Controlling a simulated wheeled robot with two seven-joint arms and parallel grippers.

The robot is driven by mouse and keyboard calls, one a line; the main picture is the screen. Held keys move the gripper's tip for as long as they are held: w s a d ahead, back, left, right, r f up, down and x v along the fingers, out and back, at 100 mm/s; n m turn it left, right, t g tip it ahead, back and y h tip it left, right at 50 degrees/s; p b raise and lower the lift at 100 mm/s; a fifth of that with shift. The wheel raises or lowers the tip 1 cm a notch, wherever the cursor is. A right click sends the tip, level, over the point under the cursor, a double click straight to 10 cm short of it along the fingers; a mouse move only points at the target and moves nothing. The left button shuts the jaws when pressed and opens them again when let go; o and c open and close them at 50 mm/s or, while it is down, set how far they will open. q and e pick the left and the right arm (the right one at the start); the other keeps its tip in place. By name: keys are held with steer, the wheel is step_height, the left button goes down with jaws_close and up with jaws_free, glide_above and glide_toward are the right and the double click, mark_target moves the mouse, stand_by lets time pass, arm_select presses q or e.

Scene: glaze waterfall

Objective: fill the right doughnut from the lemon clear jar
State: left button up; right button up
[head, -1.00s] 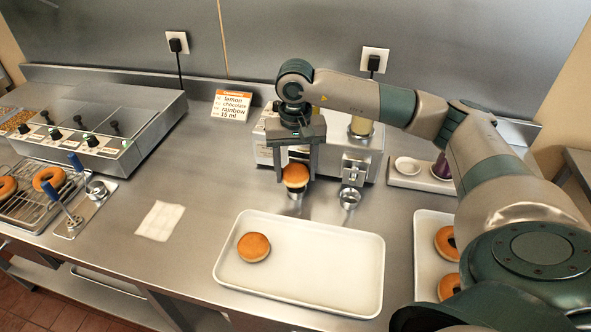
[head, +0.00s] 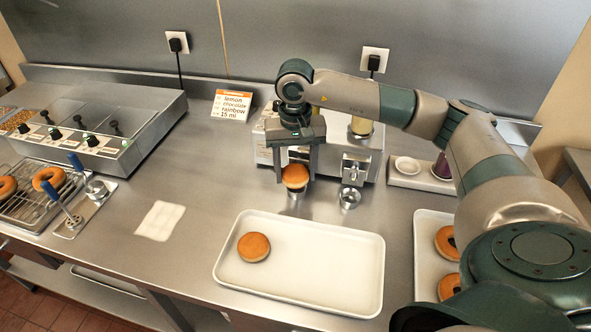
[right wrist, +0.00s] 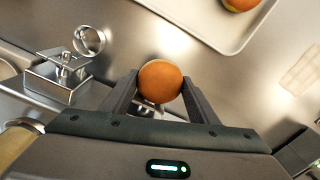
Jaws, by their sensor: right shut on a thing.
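My right gripper (head: 296,172) is shut on a round brown doughnut (head: 295,177) in front of the steel filling machine (head: 262,140). The doughnut also shows between the two fingers in the right wrist view (right wrist: 160,81). A metal ring and cup lie just below it in the head view. A clear jar with pale yellow content (head: 361,126) stands on the machine, partly behind my arm. Another nozzle unit (head: 355,168) with a ring (head: 350,198) is to the right of the held doughnut. Any nozzle at the held doughnut is hidden. My left gripper is out of view.
A white tray (head: 325,290) in front holds one filled-type doughnut (head: 253,247) at its left. Another tray (head: 424,225) at right holds ring doughnuts. A card (head: 231,104) reads lemon, chocolate, rainbow, 15 ml. A napkin (head: 160,221) lies left on open counter.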

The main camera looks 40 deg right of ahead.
steer(key=shift+s+a, duration=0.5)
steer(key=shift+a, duration=0.05)
stand_by(1.2)
steer(key=shift+s+a+b, duration=0.65)
steer(key=shift+s+a, duration=0.55)
steer(key=shift+a, duration=0.25)
steer(key=shift+r, duration=0.1)
steer(key=shift+s+a+r+p, duration=0.15)
steer(key=shift+a+r+p, duration=0.05)
steer(key=shift+r, duration=0.3)
steer(key=shift+s+a+r+p, duration=0.15)
steer(key=shift+s+a+r, duration=0.05)
steer(key=shift+r, duration=0.25)
steer(key=shift+s+a+r+p, duration=0.15)
steer(key=shift+a+r+p, duration=0.05)
steer(key=shift+r, duration=0.3)
steer(key=shift+s+a+r, duration=0.15)
steer(key=shift+r, duration=0.3)
